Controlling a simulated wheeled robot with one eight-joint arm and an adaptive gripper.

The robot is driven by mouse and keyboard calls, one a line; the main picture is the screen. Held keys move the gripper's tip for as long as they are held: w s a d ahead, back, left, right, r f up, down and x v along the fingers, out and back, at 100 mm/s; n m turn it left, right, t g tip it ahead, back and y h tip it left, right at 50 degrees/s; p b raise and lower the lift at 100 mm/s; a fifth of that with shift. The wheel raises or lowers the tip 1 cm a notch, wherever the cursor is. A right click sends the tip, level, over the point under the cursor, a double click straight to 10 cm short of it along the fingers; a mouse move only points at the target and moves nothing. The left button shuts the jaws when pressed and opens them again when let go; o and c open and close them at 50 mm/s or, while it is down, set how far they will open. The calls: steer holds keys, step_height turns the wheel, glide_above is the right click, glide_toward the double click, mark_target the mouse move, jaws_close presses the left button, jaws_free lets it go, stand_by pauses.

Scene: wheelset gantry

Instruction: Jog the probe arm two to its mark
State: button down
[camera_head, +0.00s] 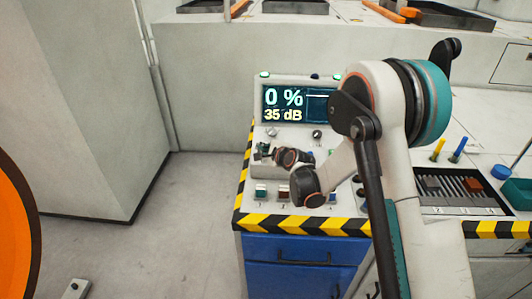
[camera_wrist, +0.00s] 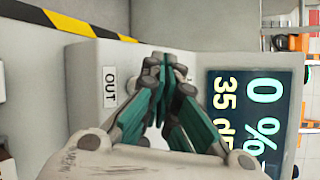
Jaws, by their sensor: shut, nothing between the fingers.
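My gripper (camera_head: 261,151) is over the left part of the control console (camera_head: 245,205), below the screen. In the wrist view its teal fingers (camera_wrist: 165,70) come together at the tips and hold nothing. A plate marked OUT (camera_wrist: 110,87) lies beside the fingers. Whatever control is under the fingertips is hidden, and I cannot tell whether they touch it. The screen (camera_head: 297,104) reads 0 % and 35 dB; it also shows in the wrist view (camera_wrist: 252,115). A teal switch (camera_head: 261,190) and a dark red switch (camera_head: 283,191) sit near the console's front. I cannot make out probe arm two.
Yellow-black striping (camera_head: 290,224) edges the console, with blue drawers (camera_head: 300,250) below. A knob (camera_head: 317,133) stands under the screen. A slotted tray (camera_head: 460,190) is at right, with yellow and blue pegs behind. My arm hides the console's right part.

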steer(key=shift+f, duration=0.1)
steer(key=shift+w+f+b, duration=0.15)
steer(key=shift+f+b, duration=0.1)
steer(key=shift+b, duration=0.15)
